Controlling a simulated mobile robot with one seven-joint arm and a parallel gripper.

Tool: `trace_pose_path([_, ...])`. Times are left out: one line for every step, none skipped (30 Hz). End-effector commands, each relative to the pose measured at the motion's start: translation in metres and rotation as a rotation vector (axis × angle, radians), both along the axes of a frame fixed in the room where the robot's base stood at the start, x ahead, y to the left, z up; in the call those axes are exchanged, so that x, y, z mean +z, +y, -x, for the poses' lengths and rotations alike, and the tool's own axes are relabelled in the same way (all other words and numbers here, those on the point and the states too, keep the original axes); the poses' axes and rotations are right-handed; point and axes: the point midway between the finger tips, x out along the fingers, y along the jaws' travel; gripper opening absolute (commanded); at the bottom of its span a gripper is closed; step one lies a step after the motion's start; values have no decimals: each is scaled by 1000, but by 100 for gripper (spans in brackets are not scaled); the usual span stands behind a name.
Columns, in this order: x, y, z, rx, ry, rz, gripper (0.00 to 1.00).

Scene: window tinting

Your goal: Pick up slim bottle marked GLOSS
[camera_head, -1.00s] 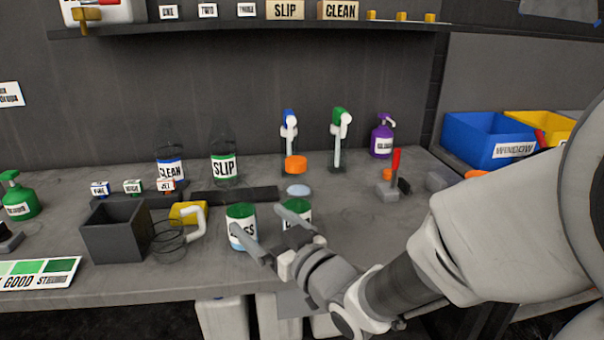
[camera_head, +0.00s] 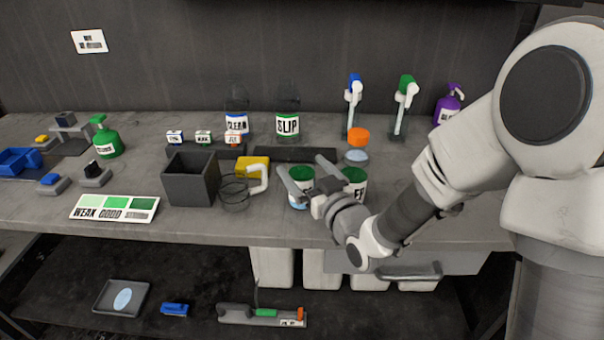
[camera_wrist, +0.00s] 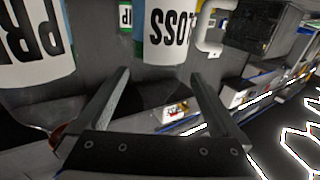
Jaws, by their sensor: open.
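The GLOSS bottle (camera_head: 302,175) is a cylinder with a green top and a white label, standing on the bench near its front edge. In the wrist view its upside-down label, reading partly "LOSS" (camera_wrist: 168,40), is ahead of my fingertips. My gripper (camera_head: 306,180) is open, with its fingers spread toward this bottle. In the wrist view the gap between the fingers (camera_wrist: 161,73) is empty. Part of the bottle is hidden behind a finger in the head view. A similar labelled bottle (camera_head: 356,183) stands just right; its label starts "PR" in the wrist view (camera_wrist: 32,48).
A dark open box (camera_head: 190,180), a wire ring (camera_head: 234,194) and a yellow-and-white handled tool (camera_head: 256,168) are left of the bottle. SLIP (camera_head: 287,127) and CLEAN (camera_head: 237,124) bottles stand behind. An orange-topped item (camera_head: 358,138) is at back right. The bench front edge is close.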

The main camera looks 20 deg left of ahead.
Motion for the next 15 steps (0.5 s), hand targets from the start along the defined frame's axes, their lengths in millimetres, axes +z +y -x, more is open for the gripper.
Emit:
trace_pose_path([0,2,-2,0,0,0,100])
trace_pose_path([0,3,-3,0,-1,-1,100])
trace_pose_path([0,4,-5,1,-1,-1,100])
trace_pose_path([0,6,-7,1,0,0,100])
trace_pose_path([0,8,-11,1,-1,-1,100])
trace_pose_path([1,11,-15,1,-1,-1,100])
trace_pose_path([0,14,-19,1,0,-1,100])
trace_pose_path([1,17,-23,1,-1,-1,100])
trace_pose_path([1,20,-28,1,-1,-1,100])
trace_pose_path([1,23,-31,1,-1,-1,100])
trace_pose_path([0,25,-33,0,1,-1,100])
trace_pose_path([0,28,-37,0,1,-1,100])
trace_pose_path([1,30,-38,0,1,-1,100])
trace_pose_path([1,31,-40,0,0,0,100])
trace_pose_path([1,32,-41,0,-1,-1,100])
